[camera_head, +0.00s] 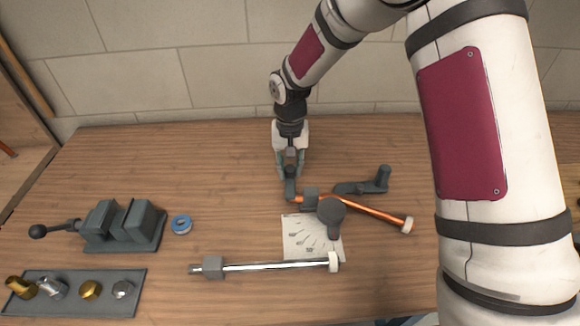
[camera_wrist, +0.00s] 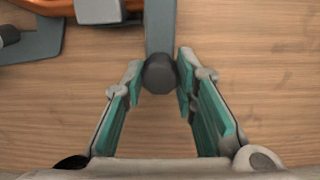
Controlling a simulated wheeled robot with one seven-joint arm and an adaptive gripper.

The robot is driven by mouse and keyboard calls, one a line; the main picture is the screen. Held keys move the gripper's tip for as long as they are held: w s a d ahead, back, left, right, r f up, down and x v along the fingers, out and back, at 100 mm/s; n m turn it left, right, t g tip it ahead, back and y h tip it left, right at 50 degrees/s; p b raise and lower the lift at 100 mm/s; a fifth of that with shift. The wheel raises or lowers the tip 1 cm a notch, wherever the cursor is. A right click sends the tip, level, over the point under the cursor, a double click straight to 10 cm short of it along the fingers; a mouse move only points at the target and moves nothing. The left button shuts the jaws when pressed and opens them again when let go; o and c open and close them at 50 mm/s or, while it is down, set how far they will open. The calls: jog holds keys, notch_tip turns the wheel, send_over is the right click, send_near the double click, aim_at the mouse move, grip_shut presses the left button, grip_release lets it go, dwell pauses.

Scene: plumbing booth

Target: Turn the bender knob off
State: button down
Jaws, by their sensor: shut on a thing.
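The bender (camera_head: 330,210) is a dark grey device on the wooden table with a copper tube (camera_head: 375,210) through it. One grey handle (camera_head: 290,188) points toward the wall and ends in a round dark knob (camera_wrist: 159,75). My gripper (camera_head: 291,172) is over that end, pointing down. In the wrist view, my gripper's teal-padded fingertips (camera_wrist: 159,66) are on both sides of the knob, closed against it. A second grey arm with an upright post (camera_head: 383,176) lies to the right. My gripper partly hides the knob in the head view.
A printed sheet (camera_head: 298,240) lies by the bender. A silver tube (camera_head: 270,266) lies in front. A vise (camera_head: 125,225), blue tape roll (camera_head: 181,224) and tray of fittings (camera_head: 75,309) are at left. The tiled wall (camera_head: 170,60) stands behind; the back left table is clear.

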jog(key=m, duration=0.4)
jog(key=shift+m, duration=0.3)
jog(key=m, duration=0.4)
jog(key=m+p, duration=0.1)
jog(key=m, duration=0.4)
jog(key=shift+m+p, duration=0.55)
jog(key=shift+m, duration=1.25)
jog(key=c, duration=1.3)
grip_release()
